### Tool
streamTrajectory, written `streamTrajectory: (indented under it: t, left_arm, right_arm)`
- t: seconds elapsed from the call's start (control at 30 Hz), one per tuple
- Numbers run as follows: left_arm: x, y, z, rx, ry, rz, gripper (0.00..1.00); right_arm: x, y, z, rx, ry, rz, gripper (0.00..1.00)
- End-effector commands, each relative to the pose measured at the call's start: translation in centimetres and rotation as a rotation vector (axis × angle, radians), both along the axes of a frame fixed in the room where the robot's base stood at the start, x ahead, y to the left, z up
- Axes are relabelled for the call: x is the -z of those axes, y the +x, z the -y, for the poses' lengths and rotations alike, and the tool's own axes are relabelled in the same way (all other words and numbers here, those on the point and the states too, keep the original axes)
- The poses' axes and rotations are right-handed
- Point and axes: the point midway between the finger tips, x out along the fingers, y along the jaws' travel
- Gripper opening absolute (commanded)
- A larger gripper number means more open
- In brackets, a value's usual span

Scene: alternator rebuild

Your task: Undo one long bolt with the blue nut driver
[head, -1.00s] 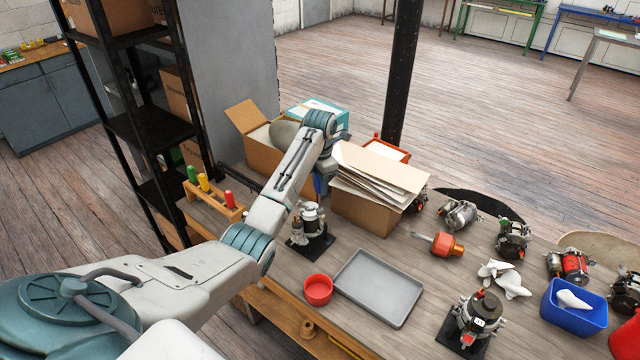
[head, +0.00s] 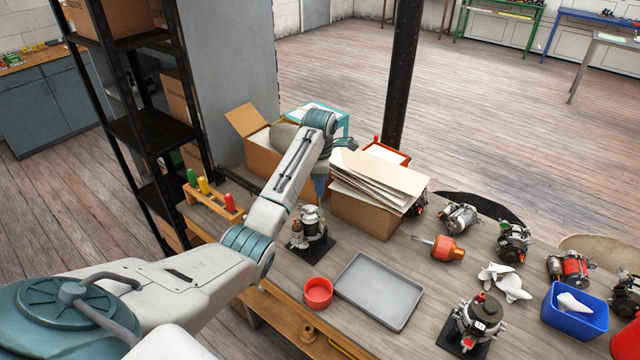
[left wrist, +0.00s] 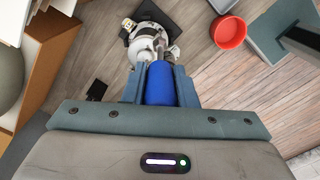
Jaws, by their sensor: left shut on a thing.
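My left gripper (left wrist: 160,78) is shut on the blue nut driver (left wrist: 160,88), whose handle shows between the fingers in the left wrist view. The driver's shaft points at an alternator (left wrist: 145,44) on a black stand. I cannot tell whether the driver's tip sits on a long bolt, as the fingers and handle hide part of it. In the head view this alternator (head: 309,222) stands just below my left wrist, behind the red bowl. My right gripper is not in view.
A red bowl (head: 318,291) and a grey tray (head: 378,290) lie in front of the alternator. A box of cardboard sheets (head: 364,213) stands to its right, a rack with coloured handles (head: 214,198) to its left. A second alternator (head: 474,323) stands at the front right.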

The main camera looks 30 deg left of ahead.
Motion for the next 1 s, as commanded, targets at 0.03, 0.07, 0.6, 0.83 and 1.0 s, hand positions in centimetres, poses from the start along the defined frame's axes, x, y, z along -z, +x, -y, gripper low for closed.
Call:
streamTrajectory:
  t: [0.03,0.07,0.6,0.83,1.0]
  left_arm:
    - [-0.02,-0.01,-0.01,0.061,0.0,0.0,0.03]
    - [-0.02,-0.01,0.0,0.101,0.0,0.0,0.03]
    - [-0.02,-0.1,0.03,0.813,0.0,0.001,0.03]
    - [-0.02,-0.13,0.04,1.004,0.0,0.001,0.03]
    - [-0.02,-0.14,0.03,1.106,0.0,0.001,0.03]
  right_arm:
    - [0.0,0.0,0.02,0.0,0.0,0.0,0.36]
    - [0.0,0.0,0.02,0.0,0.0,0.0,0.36]
    - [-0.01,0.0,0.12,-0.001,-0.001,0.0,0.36]
    - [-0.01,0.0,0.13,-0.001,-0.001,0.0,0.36]
    - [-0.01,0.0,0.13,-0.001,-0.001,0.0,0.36]
